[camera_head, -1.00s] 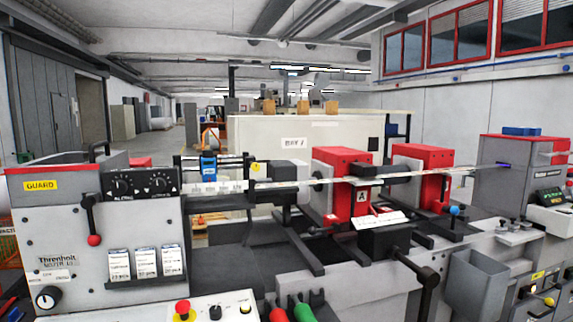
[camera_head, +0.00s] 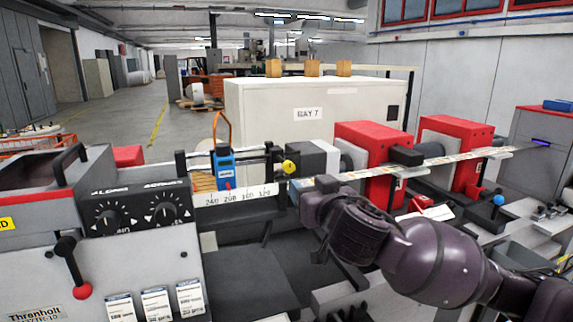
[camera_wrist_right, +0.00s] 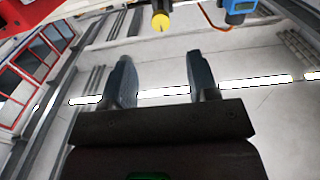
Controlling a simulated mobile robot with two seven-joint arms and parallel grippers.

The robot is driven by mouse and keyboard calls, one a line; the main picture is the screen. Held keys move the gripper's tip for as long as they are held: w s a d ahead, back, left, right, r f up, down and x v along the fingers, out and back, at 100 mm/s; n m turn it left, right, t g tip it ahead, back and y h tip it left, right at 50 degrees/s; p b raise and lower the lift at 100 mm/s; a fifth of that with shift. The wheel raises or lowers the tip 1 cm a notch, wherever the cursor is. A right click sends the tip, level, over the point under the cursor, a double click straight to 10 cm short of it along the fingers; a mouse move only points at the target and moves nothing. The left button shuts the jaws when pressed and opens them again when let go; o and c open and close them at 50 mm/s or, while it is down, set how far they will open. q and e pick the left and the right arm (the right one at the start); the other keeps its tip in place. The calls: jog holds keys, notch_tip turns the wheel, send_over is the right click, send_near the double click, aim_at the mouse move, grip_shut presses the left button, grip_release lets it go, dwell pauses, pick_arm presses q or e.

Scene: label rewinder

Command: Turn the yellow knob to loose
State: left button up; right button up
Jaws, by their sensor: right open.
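The small yellow knob (camera_head: 290,166) sits on the dark bar assembly above the web path, just right of the blue clamp. It also shows in the right wrist view (camera_wrist_right: 160,22) at the top middle. My right gripper (camera_wrist_right: 160,66) is open, with two dark fingers apart and nothing between them. The knob lies beyond the fingertips, roughly in line with the gap. In the head view my right gripper (camera_head: 312,190) is just below and right of the knob, apart from it; its fingers are hard to make out. My left gripper is not in view.
A blue device (camera_head: 224,168) is left of the knob, above a numbered scale strip (camera_head: 235,195). The red units (camera_head: 372,150) stand right of the knob. A printed strip (camera_head: 440,160) runs to the right. A black lever with a red ball (camera_head: 82,290) is at left.

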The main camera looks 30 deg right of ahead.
aim_at(290, 168)
jog(key=p+x, duration=0.2)
jog(key=x, duration=0.8)
jog(key=shift+w+d, duration=0.15)
jog(key=shift+w, duration=0.2)
jog(key=c, duration=0.9)
